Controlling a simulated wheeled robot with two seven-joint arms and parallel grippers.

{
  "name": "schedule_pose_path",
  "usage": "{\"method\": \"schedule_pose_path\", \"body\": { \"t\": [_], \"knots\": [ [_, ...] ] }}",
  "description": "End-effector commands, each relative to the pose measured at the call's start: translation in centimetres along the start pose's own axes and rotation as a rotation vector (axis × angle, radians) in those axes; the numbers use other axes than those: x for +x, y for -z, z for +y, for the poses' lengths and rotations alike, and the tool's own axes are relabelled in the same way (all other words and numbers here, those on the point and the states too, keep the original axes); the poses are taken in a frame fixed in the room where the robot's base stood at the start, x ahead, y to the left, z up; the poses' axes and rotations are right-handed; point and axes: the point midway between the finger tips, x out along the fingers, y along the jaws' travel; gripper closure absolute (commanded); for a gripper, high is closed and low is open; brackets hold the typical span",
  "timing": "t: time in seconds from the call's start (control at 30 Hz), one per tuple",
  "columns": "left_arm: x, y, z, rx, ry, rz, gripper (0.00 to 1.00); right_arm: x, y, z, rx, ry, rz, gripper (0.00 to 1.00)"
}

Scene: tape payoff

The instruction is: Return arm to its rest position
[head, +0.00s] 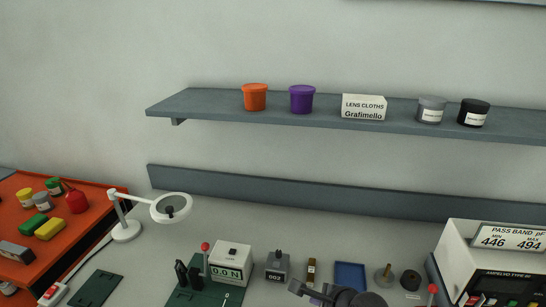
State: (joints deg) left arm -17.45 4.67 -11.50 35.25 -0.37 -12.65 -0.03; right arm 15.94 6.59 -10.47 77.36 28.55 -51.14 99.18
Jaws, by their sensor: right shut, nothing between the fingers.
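My right gripper (301,288) shows at the bottom edge, right of centre, as dark grey parts. It is shut with nothing held, and the rest of my right arm is cut off by the frame's lower edge. It sits in front of a small brown item (311,267) and a blue tray (350,273) on the bench. My left gripper is not in view.
A white tester (477,258) stands right. A magnifier lamp (125,231) and red cabinet (85,222) are left. A shelf (215,107) holds pots above.

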Motion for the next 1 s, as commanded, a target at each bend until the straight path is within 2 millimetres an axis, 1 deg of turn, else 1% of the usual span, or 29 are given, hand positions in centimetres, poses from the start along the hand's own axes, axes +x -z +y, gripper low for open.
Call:
{"method": "schedule_pose_path", "body": {
  "t": [0.17,0.27,0.37,0.57,0.7,0.83,1.0],
  "knots": [
    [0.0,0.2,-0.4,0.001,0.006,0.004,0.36,-1.4,0.2,3.1,-0.271,-0.059,0.026,1.00],
    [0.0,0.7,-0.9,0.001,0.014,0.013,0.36,-2.7,0.5,5.1,-0.453,-0.100,0.040,1.00],
    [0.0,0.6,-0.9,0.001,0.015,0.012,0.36,-4.3,0.8,7.3,-0.660,-0.154,0.054,1.00],
    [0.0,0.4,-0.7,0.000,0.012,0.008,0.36,-8.4,1.4,11.4,-1.087,-0.280,0.065,1.00],
    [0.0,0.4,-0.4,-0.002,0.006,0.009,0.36,-11.9,1.9,13.8,-1.368,-0.380,0.059,1.00],
    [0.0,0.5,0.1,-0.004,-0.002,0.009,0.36,-15.1,2.2,15.6,-1.599,-0.476,0.037,1.00],
    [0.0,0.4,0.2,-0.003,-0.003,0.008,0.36,-19.4,2.5,17.3,-1.859,-0.602,-0.012,1.00]
  ]
}}
